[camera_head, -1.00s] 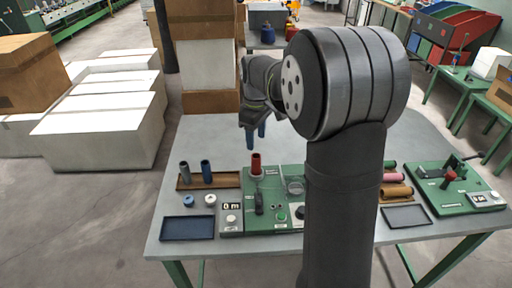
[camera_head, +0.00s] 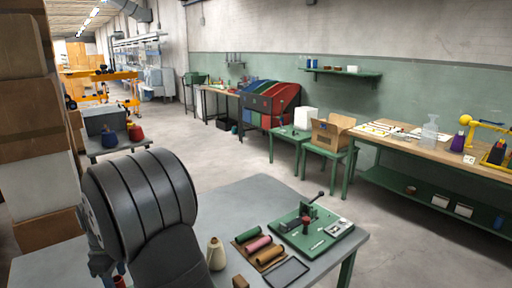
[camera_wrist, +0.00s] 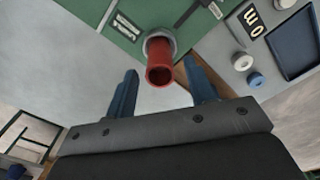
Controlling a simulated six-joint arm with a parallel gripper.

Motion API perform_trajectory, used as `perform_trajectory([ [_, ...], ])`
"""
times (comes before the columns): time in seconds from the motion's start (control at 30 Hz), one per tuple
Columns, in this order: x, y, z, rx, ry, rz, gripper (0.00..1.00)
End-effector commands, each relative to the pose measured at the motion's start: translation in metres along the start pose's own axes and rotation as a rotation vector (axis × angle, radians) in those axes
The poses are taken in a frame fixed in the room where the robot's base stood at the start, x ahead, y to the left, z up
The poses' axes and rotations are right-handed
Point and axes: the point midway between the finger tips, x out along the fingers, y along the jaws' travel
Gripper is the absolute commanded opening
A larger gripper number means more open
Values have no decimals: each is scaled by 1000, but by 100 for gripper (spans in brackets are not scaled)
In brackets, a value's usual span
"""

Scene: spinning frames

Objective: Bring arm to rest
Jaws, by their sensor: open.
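My gripper (camera_wrist: 162,92) is open in the wrist view, its two blue fingers spread apart with nothing between their tips. A red tube (camera_wrist: 160,62) stands upright on the green machine (camera_wrist: 118,22), just beyond the fingertips and apart from them. In the head view my arm's large grey joint fills the lower left and my gripper is hidden. The grey table (camera_head: 250,200) runs under the arm. A small bit of red shows beside the arm at the bottom of the head view.
A green device with a lever (camera_head: 308,232) stands at the table's right. In the wrist view a dark blue tray (camera_wrist: 298,42) and small spools (camera_wrist: 243,62) lie at the right.

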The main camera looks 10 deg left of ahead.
Motion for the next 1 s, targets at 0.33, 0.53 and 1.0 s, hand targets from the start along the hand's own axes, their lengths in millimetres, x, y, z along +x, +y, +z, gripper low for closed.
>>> perform_trajectory([
  [0.33,24,0,0,0,3,4,50],
  [0.53,6,0,0,0,2,1,50],
  [1.0,5,0,0,0,0,-1,50],
])
